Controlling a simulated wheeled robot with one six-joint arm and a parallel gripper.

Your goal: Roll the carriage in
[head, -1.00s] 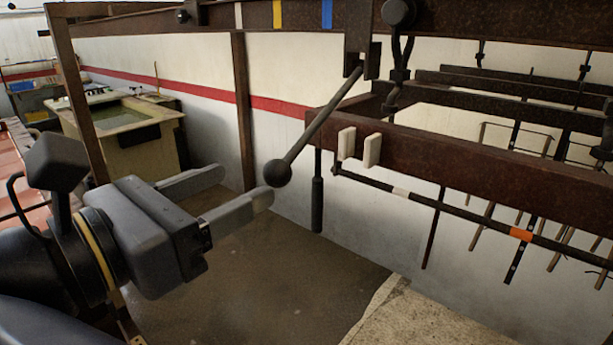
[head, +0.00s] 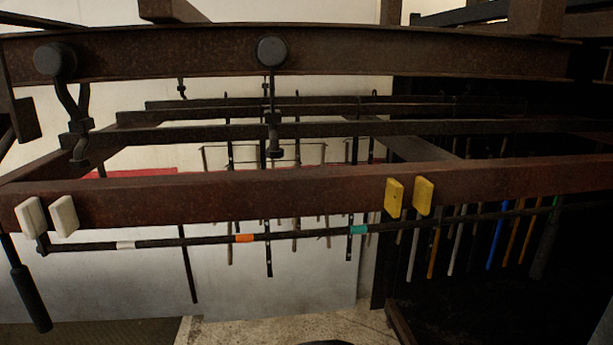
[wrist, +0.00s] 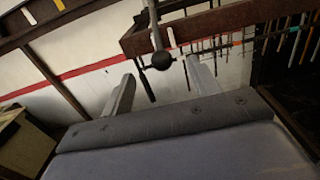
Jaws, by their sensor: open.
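The carriage is a rusty frame whose long front beam (head: 300,188) crosses the head view, with parallel bars behind it. Two dark round rollers, one at the left (head: 55,60) and one near the middle (head: 272,51), sit at the overhead rail (head: 180,50). In the wrist view my gripper (wrist: 160,67) is open, with one grey finger on each side. A dark lever with a ball knob (wrist: 163,60) appears between the fingertips. I cannot tell its depth or whether anything touches. The gripper is outside the head view now.
White pads (head: 63,216) and yellow pads (head: 422,196) stand on the front beam. A thin rod with white, orange (head: 244,238) and teal bands runs below it. Several rods hang behind. The right side is a dark space (head: 470,300) with coloured rods hanging.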

